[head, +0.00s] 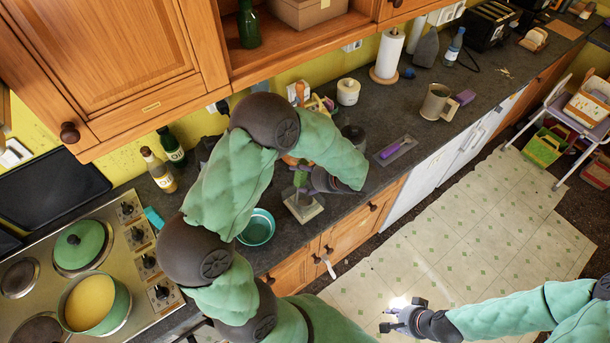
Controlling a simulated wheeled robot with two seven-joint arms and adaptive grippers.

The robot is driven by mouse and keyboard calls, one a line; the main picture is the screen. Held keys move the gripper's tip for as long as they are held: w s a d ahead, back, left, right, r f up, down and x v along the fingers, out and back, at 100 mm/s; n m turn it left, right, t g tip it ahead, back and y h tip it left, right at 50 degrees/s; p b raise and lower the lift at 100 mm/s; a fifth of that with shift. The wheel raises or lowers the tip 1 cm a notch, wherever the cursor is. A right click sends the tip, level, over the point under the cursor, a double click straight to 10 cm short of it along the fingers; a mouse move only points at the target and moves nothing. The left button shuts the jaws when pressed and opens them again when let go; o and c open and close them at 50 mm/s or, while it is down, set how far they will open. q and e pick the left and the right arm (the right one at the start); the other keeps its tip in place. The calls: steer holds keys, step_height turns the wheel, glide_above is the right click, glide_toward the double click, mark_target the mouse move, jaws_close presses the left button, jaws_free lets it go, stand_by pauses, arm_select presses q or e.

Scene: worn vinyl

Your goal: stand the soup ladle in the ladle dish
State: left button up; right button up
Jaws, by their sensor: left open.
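I cannot clearly make out the soup ladle. A small teal round dish (257,227) stands near the counter's front edge; I cannot tell whether it is the ladle dish. Right of it is a pale square-based object (304,208) with an upright green part (300,177). My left gripper (313,180) is open beside this green part, partly hidden by my forearm; I cannot tell whether they touch. My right gripper (388,319) appears open and empty, over the floor at the lower right.
A green pot of yellow soup (91,303) and a green lid (80,246) are on the hob at left. Bottles (158,172) stand behind. A purple-handled tool (396,150), mug (438,103) and paper roll (388,56) are on the counter (400,120). Wooden cupboards (100,65) overhang it.

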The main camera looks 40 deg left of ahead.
arm_select(q)
steer(key=shift+d, duration=0.1)
steer(key=v, duration=1.2)
stand_by(0.7)
